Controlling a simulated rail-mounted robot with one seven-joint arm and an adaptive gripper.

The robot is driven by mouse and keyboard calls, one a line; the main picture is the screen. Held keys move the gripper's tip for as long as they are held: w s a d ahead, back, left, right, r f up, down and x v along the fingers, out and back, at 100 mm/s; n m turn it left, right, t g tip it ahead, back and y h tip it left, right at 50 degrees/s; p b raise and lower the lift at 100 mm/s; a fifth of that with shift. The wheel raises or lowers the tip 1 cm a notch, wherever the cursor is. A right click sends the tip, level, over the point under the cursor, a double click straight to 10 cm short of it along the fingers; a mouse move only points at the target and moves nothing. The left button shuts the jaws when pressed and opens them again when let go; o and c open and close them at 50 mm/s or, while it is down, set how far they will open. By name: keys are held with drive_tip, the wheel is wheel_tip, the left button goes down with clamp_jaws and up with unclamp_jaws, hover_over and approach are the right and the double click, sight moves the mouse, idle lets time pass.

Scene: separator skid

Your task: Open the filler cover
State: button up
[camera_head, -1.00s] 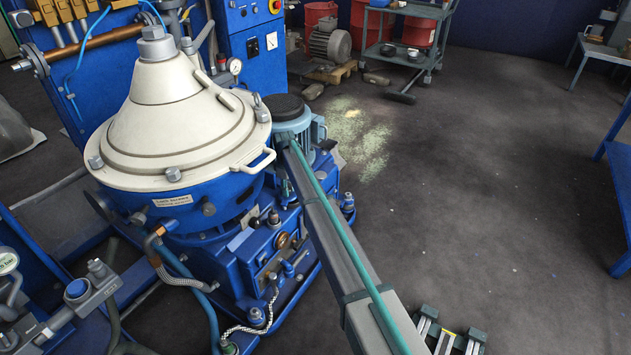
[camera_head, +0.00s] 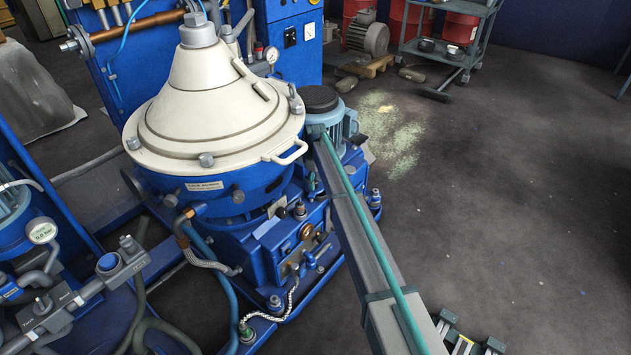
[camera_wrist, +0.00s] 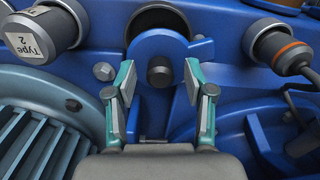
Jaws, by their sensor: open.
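The filler cover (camera_wrist: 148,47) looks like a rounded blue plate with a dark knob (camera_wrist: 160,73) low on it, in the upper middle of the wrist view. A dark round opening (camera_wrist: 158,19) shows above the plate's upper edge; I cannot tell how much of it the plate covers. My gripper (camera_wrist: 160,80) is open, with one teal-and-grey finger on each side of the knob. No finger visibly touches the knob. In the head view, the separator (camera_head: 205,130) stands left of centre and my gripper is hidden.
In the wrist view, a cylinder labelled "Type 2" (camera_wrist: 42,35) is at upper left and an orange-ringed plug (camera_wrist: 291,55) at upper right. A finned motor (camera_wrist: 40,130) is at lower left. In the head view, open floor (camera_head: 500,200) lies to the right, with a trolley (camera_head: 440,45) behind.

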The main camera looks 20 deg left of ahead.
sight(315, 181)
wheel_tip(315, 181, up, 8)
drive_tip(key=shift+f, duration=0.2)
idle(0.3)
